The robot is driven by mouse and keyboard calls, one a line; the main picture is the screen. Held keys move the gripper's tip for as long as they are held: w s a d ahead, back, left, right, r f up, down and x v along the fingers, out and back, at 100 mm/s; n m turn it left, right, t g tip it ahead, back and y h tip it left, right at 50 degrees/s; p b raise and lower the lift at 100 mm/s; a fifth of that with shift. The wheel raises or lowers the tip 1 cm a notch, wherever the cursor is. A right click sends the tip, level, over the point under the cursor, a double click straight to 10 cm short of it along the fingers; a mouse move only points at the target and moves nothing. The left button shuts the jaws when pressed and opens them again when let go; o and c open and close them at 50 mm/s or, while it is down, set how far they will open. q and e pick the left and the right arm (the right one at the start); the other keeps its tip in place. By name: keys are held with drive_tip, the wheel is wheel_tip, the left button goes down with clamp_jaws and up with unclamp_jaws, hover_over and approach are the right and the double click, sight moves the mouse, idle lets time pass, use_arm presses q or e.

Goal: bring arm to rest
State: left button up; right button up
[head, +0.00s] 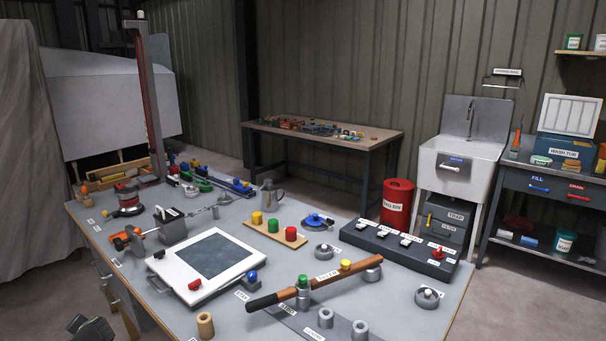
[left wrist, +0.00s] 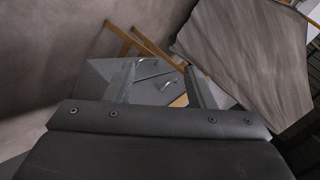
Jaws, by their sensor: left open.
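My left gripper (head: 90,327) shows at the bottom left edge of the head view, off the near left side of the workbench (head: 108,235) and apart from it. In the left wrist view the two fingers of my left gripper (left wrist: 160,88) stand apart with nothing between them. Behind them I see the grey bench side with drawer handles. My right gripper is in neither view.
The bench top holds a white framed panel (head: 172,265), a wooden-handled bar (head: 262,301), a switch box (head: 402,245) and several small fittings. A grey cover (head: 28,130) hangs at the left.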

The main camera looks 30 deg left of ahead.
use_arm(q)
drive_tip(key=s+f+m+t+h, duration=0.1)
drive_tip(key=s+f+m, duration=0.15)
drive_tip(key=s, duration=0.45)
drive_tip(key=s+f+m, duration=0.2)
drive_tip(key=s+m, duration=0.2)
drive_tip(key=s, duration=0.4)
drive_tip(key=s+d+f+h, duration=0.2)
drive_tip(key=s+d+f, duration=0.1)
drive_tip(key=d+f, duration=0.95)
drive_tip(key=d+f+n+h, duration=0.1)
drive_tip(key=d+f, duration=0.5)
drive_tip(key=d, duration=0.9)
drive_tip(key=s+d+f+n+h, duration=0.1)
drive_tip(key=d+f+h, duration=0.2)
drive_tip(key=d, duration=1.1)
drive_tip(key=s+d+f+n+h, duration=0.1)
drive_tip(key=d+f+h, duration=0.2)
drive_tip(key=d+f, duration=0.7)
drive_tip(key=d, duration=0.5)
drive_tip(key=shift+d, duration=0.35)
drive_tip(key=shift+w, duration=0.1)
drive_tip(key=shift+c, duration=0.4)
